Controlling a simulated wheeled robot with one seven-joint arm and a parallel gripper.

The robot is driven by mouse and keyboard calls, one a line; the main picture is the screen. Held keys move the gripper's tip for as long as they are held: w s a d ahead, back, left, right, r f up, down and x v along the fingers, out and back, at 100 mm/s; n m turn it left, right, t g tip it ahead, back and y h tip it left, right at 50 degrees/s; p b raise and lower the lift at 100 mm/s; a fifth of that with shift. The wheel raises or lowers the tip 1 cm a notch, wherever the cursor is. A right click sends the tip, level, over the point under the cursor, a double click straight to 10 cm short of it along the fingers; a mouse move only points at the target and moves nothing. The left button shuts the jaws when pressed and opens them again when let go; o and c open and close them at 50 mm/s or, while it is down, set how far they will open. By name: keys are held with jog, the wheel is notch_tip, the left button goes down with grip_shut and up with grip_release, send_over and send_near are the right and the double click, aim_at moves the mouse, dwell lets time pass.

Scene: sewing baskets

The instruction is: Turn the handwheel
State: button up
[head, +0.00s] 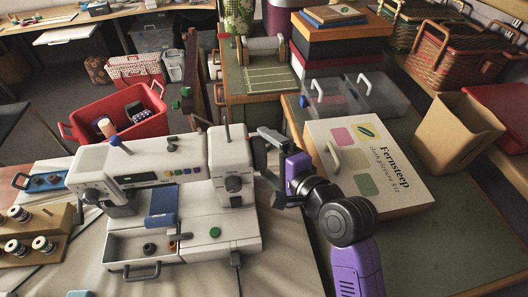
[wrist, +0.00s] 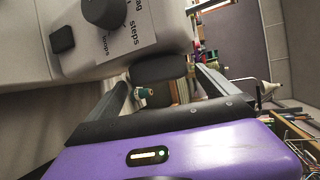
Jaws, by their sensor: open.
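The white sewing machine (head: 165,175) stands on the table in the head view, and part of its end shows in the wrist view (wrist: 105,45). Its dark handwheel (head: 258,152) is on the machine's right end, partly hidden by my gripper. In the wrist view the handwheel (wrist: 158,69) sticks out below a dial marked "steps" (wrist: 105,12). My gripper (head: 270,157) is open at the machine's right end. In the wrist view its fingers (wrist: 160,80) lie on either side of the handwheel; I cannot tell whether they touch it.
A "Fernsteep" kit box (head: 368,165) lies right of my arm. Thread spools on a wooden rack (head: 30,225) and a blue tool (head: 42,181) are left of the machine. A red basket (head: 115,110) stands behind. A tan bin (head: 455,135) is at the right.

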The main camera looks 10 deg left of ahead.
jog(key=v, duration=0.6)
jog(key=shift+a, duration=0.1)
